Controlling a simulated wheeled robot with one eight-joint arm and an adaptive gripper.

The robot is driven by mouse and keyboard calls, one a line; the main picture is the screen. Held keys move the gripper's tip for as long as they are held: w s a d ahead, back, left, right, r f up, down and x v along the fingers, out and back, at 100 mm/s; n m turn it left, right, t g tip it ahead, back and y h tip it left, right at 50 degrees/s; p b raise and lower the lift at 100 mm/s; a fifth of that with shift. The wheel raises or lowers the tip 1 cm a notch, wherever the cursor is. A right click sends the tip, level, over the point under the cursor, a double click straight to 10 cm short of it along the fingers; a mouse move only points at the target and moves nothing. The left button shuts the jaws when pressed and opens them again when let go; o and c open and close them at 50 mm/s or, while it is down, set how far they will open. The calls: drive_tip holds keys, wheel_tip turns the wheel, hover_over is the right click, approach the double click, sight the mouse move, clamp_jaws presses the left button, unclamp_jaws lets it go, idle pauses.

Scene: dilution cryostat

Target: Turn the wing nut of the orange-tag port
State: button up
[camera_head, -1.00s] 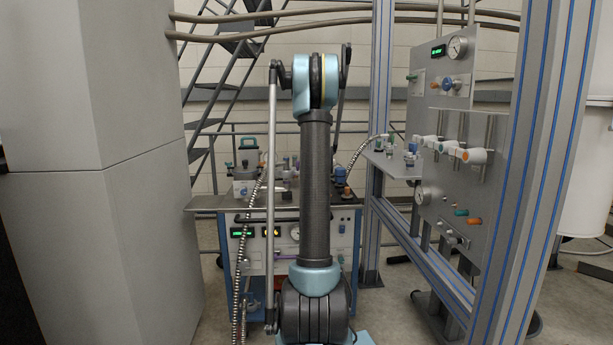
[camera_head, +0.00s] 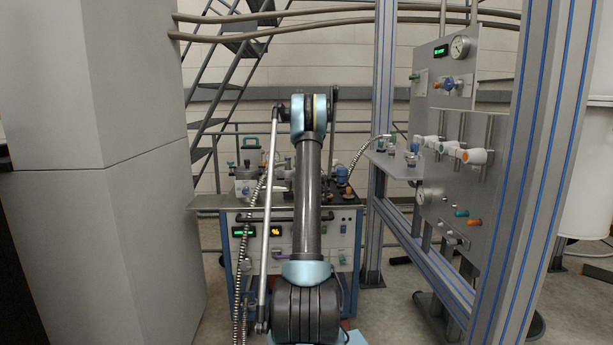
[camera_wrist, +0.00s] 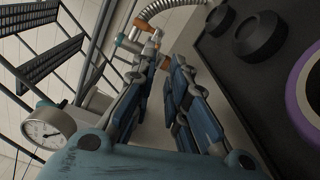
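In the wrist view, my gripper (camera_wrist: 162,72) is open, with its two blue-padded fingers apart and nothing visible between the pads. An orange piece (camera_wrist: 146,25) and a second orange piece (camera_wrist: 165,63) show just past the fingertips, on small metal fittings near a ribbed hose. I cannot tell which is the orange tag, and I cannot make out the wing nut clearly. In the head view, an orange-brown fitting (camera_head: 347,191) stands on the cart top at the hose's lower end. My gripper is hidden behind my arm there.
A cart (camera_head: 345,214) with displays stands ahead. A valve panel (camera_head: 440,185) and blue-striped frame posts (camera_head: 540,170) stand at right, a large grey cabinet (camera_head: 100,220) at left. In the wrist view, a dial gauge (camera_wrist: 48,127) and dark round knobs (camera_wrist: 260,36) lie close by.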

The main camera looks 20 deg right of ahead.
drive_tip(key=x, duration=1.4)
drive_tip(key=shift+w+d, duration=0.1)
drive_tip(key=shift+w, duration=0.05)
drive_tip(key=c, duration=0.3)
clamp_jaws()
